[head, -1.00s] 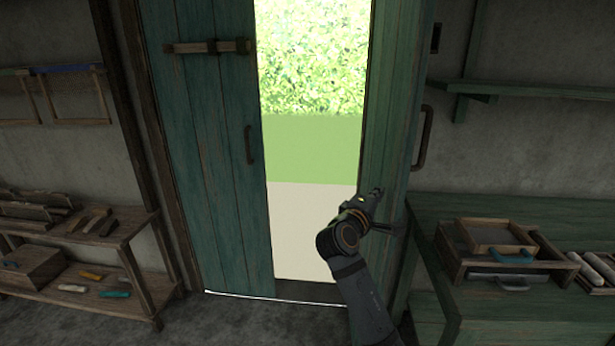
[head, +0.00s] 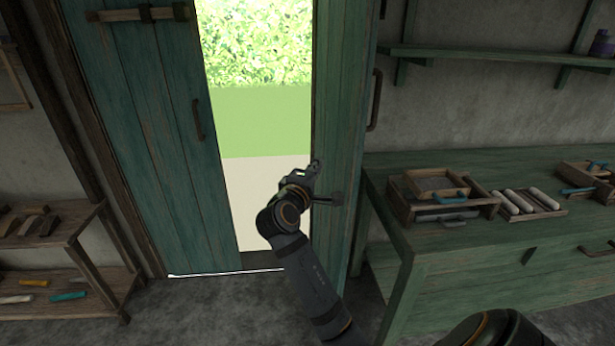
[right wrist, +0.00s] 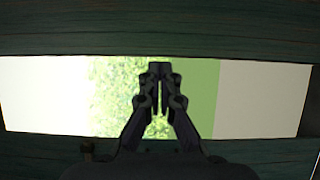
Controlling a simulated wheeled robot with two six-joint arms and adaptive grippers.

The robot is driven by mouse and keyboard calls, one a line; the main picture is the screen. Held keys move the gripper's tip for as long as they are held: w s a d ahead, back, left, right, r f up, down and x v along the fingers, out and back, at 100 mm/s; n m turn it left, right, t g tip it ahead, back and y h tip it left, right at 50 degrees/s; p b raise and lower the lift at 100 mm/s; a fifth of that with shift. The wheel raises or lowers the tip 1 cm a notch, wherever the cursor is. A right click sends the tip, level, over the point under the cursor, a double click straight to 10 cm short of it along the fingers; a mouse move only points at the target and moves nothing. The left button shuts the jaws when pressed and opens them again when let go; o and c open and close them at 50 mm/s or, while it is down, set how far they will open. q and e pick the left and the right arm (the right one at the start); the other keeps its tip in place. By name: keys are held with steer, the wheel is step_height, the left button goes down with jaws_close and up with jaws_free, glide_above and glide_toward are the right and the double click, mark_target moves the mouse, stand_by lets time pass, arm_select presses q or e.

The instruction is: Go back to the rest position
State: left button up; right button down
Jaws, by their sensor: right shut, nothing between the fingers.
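My right gripper (head: 315,166) is shut and empty in the head view, held up in front of the door opening close to the right door leaf (head: 338,90). Whether it touches the leaf is unclear. In the right wrist view the shut fingers (right wrist: 160,68) show against the bright gap between two dark wooden door parts, with nothing between them. The left teal door leaf (head: 160,120) has a dark handle and a wooden bar. My left gripper is not in view.
A green workbench (head: 470,240) stands at the right, with a wooden tray (head: 406,205) and pale rolls (head: 527,200) on it. A green wall shelf (head: 490,52) is above. A low wooden rack (head: 60,235) stands at the left. Floor shows between rack and bench.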

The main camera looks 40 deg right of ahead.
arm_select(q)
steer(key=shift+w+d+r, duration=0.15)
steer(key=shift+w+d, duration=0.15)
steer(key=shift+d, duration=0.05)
arm_select(e)
steer(key=s, duration=0.1)
steer(key=s+a, duration=0.2)
steer(key=s, duration=0.1)
steer(key=shift+s+a+f, duration=0.1)
steer(key=shift+f, duration=0.1)
steer(key=shift+a, duration=0.1)
